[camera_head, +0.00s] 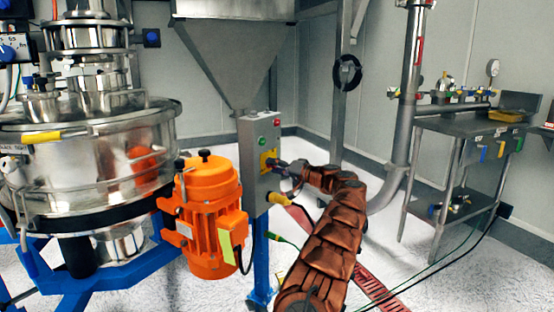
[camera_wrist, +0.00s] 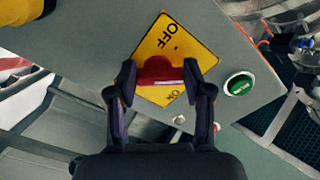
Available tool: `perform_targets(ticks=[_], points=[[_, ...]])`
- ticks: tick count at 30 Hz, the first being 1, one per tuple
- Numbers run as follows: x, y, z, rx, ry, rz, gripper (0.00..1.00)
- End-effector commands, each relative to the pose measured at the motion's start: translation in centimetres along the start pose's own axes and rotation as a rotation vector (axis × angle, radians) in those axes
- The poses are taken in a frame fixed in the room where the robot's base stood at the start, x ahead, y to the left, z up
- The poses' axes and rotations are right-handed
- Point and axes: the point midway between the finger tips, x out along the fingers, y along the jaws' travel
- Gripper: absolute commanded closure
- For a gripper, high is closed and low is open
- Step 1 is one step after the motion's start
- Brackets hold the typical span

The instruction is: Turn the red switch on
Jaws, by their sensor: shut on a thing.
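The red switch (camera_wrist: 160,72) sits on a yellow plate (camera_wrist: 172,47) marked OFF and ON on a grey control box. In the wrist view my gripper (camera_wrist: 160,76) has one finger on each side of the red switch, shut on it. The word OFF is at the upper part of the plate and ON at the lower part. In the head view the grey box (camera_head: 251,150) stands on a blue post, and my gripper (camera_head: 279,167) is at the yellow plate (camera_head: 267,161). The red switch is hidden there by my gripper.
A green button (camera_wrist: 239,84) is right of the plate. In the head view an orange motor (camera_head: 208,215) and a steel sifter (camera_head: 90,160) stand left of the box. A steel table (camera_head: 470,125) is at the right. White floor lies between.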

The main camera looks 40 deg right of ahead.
Motion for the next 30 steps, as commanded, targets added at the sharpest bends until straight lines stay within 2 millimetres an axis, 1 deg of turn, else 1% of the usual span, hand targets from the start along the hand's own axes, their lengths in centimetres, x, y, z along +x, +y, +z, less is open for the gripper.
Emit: perform_targets(ticks=[1, 12, 18, 24, 30], points=[[-0.04, -0.47, -0.4, 0.046, 0.0, 0.0, 0.84], [-0.08, -0.51, -0.57, 0.384, 0.003, 0.0, 0.84], [-0.09, -0.37, -0.51, 0.533, 0.003, 0.001, 0.84], [-0.1, -0.28, -0.51, 0.633, 0.004, 0.0, 0.84], [-0.09, -0.22, -0.49, 0.686, 0.005, 0.0, 0.84]])
